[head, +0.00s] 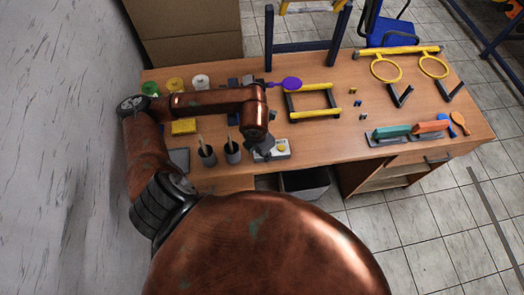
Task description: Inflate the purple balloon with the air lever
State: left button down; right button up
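The purple balloon (291,83) lies at the back of the desk, with its narrow neck pointing left. Its neck end is close to a small grey and dark device (248,80), partly hidden by my arm. My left arm reaches in from the left across the desk. My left gripper (262,148) points down beside a small white box with a yellow top part (282,149). The fingers are dark and too small to tell whether they are open or touch the box. I cannot tell which part is the air lever. My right gripper is out of view.
A black and yellow frame (313,101) stands right of the gripper. Two dark cups (208,156) stand left of it. Yellow ring stands (386,68) and teal and orange-handled tools (393,131) are at the right. A wall bounds the left side. The desk's centre right is mostly clear.

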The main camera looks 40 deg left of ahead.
pick_arm(q)
jog(key=shift+s+d+f, duration=0.3)
jog(key=shift+s, duration=0.05)
jog(key=c, duration=2)
grip_release()
jog(key=o, duration=0.3)
jog(key=shift+w, duration=0.1)
jog(key=shift+o, duration=0.2)
jog(key=shift+w+r, duration=0.1)
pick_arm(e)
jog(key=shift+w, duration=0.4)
pick_arm(q)
jog(key=shift+a, duration=0.1)
jog(key=shift+r, duration=0.3)
notch_tip(320, 180, up, 11)
jog(key=s, duration=0.1)
jog(key=shift+s+r, duration=0.2)
jog(key=shift+s, duration=0.15)
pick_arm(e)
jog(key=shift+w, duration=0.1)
pick_arm(q)
jog(key=shift+a, duration=0.1)
